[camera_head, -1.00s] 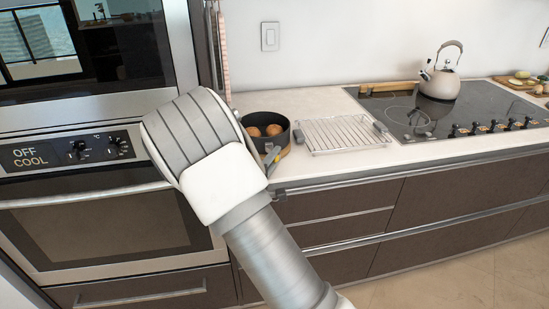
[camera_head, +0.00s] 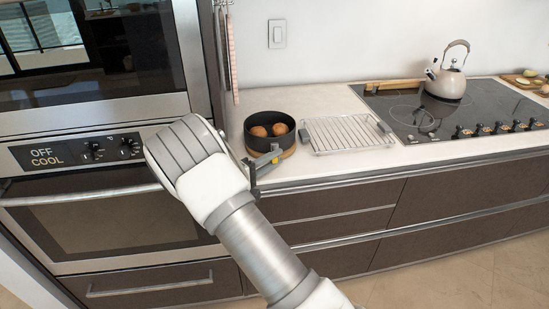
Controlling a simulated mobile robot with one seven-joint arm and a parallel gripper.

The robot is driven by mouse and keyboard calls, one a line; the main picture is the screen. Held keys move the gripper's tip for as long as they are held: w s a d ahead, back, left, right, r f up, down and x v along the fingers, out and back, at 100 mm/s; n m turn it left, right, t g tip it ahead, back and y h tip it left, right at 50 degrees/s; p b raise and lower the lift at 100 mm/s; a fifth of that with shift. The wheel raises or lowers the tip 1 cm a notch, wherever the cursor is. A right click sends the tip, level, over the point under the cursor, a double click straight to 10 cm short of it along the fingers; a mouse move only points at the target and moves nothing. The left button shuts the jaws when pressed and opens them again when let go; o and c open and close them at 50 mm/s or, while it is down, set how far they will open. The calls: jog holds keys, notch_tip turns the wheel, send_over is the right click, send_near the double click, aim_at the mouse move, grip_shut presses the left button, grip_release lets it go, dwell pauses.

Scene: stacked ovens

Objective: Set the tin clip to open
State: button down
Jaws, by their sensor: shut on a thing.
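The tin (camera_head: 257,120) is a round dark springform pan with brown rolls in it, upright on a round wooden board on the counter. The tin clip (camera_head: 276,160) shows as a small yellow-tipped part low on the tin's front side. My gripper (camera_head: 264,162) is at the front of the tin, its dark fingers shut at the clip. The fingers hide most of the clip, so its exact setting cannot be told. My pale wrist covers the area to the left of the tin.
A wire rack (camera_head: 343,133) lies right of the tin. A cooktop (camera_head: 432,116) with a kettle (camera_head: 447,82) is farther right. The oven (camera_head: 118,200) with its bar handle is close on the left. Hanging towels (camera_head: 231,55) are behind. The counter's front edge runs below my gripper.

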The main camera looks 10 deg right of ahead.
jog(key=shift+d, duration=0.1)
jog(key=c, duration=0.7)
grip_release()
jog(key=v, duration=1.7)
jog(key=shift+a, duration=0.2)
jog(key=shift+s, duration=0.1)
